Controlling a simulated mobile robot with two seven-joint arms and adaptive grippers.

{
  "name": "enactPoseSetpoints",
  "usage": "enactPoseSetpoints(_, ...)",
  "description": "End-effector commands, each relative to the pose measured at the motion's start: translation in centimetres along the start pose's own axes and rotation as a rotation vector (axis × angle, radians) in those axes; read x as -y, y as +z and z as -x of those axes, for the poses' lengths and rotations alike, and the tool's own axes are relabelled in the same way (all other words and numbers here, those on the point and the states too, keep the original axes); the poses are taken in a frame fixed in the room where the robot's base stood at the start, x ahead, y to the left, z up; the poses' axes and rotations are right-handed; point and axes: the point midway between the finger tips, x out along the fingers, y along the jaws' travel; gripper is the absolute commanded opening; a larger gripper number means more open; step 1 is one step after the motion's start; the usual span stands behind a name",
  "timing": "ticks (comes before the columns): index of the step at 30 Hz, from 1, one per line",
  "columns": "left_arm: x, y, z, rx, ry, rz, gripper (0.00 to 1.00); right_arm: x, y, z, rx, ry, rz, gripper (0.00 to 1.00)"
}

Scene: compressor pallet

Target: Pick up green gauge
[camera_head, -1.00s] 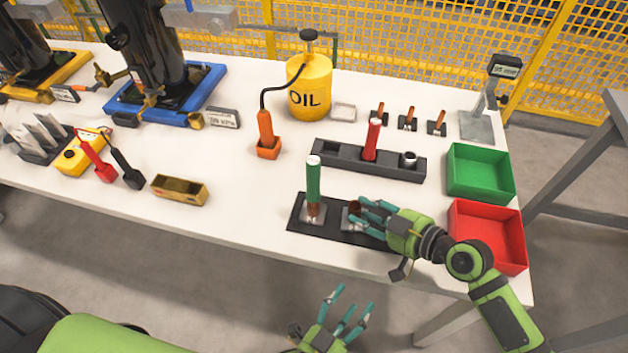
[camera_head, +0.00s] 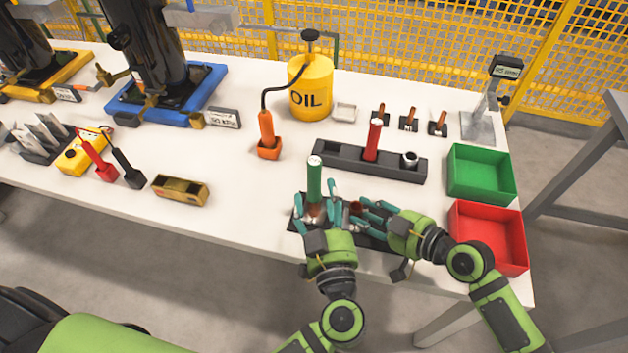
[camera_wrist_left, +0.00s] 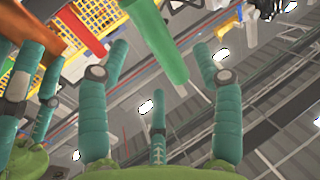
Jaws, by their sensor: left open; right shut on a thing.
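The green gauge (camera_head: 314,180) stands upright in the black holder (camera_head: 293,226) near the table's front edge. Its top is pale and its lower end is copper-coloured. My left gripper (camera_head: 316,206) is open, with its teal fingers around or beside the gauge's lower part; contact cannot be told. In the left wrist view the green gauge (camera_wrist_left: 158,38) rises between the spread fingers. My right gripper (camera_head: 366,212) is shut on a small brown copper-coloured part (camera_head: 356,208) at the same holder, just right of the gauge. The fingers hide much of that part.
A dark rack (camera_head: 330,158) with a red gauge (camera_head: 373,140) stands behind. Green (camera_head: 480,198) and red (camera_head: 460,240) bins are at the right. An orange oiler and yellow oil can (camera_head: 311,95) stand farther back.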

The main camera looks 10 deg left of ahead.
Motion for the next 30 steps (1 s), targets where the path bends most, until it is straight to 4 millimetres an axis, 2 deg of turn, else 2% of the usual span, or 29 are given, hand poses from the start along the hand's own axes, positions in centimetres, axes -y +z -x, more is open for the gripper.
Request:
enactPoseSetpoints(1,0.0,0.0,-0.3,-0.001,0.000,-0.001,0.66,0.0,0.7,0.0,0.016,-0.001,0.002,0.00)
enactPoseSetpoints(5,-0.1,0.1,-1.4,-0.004,0.001,-0.001,0.66,0.0,0.7,0.0,0.016,-0.001,0.002,0.00)
enactPoseSetpoints(12,-0.2,0.3,-4.9,-0.003,0.001,-0.002,0.66,0.1,0.7,0.0,0.016,-0.002,0.002,0.00)
enactPoseSetpoints(15,-0.2,0.3,-5.5,-0.001,0.002,0.000,0.66,0.1,0.7,0.0,0.016,-0.002,0.002,0.00)
enactPoseSetpoints(22,-0.2,0.3,-5.6,0.000,0.002,0.000,0.66,0.1,0.7,0.0,0.017,-0.002,0.002,0.00)
enactPoseSetpoints(27,-0.2,0.3,-5.5,0.000,0.001,0.000,0.00,0.1,0.7,0.0,0.017,-0.002,0.002,0.00)
enactPoseSetpoints(30,-0.2,0.3,-5.5,0.000,0.001,0.000,0.00,0.1,0.7,0.0,0.017,-0.002,0.002,0.00)
